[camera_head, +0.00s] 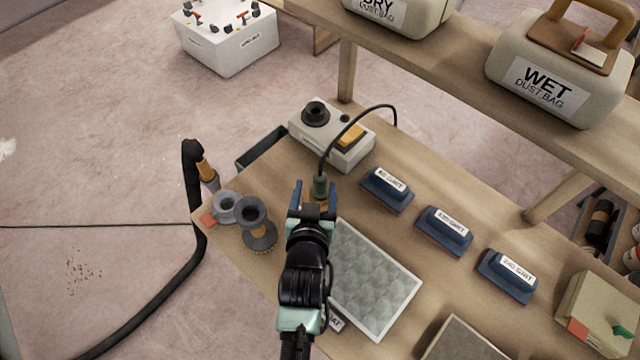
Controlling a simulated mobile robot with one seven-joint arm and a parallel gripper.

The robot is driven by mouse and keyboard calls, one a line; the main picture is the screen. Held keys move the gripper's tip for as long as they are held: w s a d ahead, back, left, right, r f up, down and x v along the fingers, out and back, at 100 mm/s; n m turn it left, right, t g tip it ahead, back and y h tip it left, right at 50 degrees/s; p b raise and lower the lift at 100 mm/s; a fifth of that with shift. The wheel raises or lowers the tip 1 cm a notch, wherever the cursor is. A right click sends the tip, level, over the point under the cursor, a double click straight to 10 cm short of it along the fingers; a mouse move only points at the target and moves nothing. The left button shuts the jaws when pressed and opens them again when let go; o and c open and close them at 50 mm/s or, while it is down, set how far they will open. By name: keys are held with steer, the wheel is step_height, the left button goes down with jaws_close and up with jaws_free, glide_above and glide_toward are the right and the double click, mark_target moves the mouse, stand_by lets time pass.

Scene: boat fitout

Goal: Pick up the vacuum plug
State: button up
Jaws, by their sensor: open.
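Grey and orange fittings (256,223) stand left of my arm. Blue sanding blocks (387,189) and a grey patterned panel (375,280) lie right. A black hose (196,215) hangs at the bench's left edge.

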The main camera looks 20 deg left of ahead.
mark_target(320, 182)
steer(key=shift+d+p+x, duration=0.15)
steer(key=shift+p+x, duration=0.05)
steer(key=shift+x, duration=1.1)
steer(key=shift+d+p+x, duration=0.15)
steer(key=shift+d+x, duration=0.05)
steer(key=shift+x, duration=1.1)
steer(key=shift+f, duration=0.2)
jaws_close()
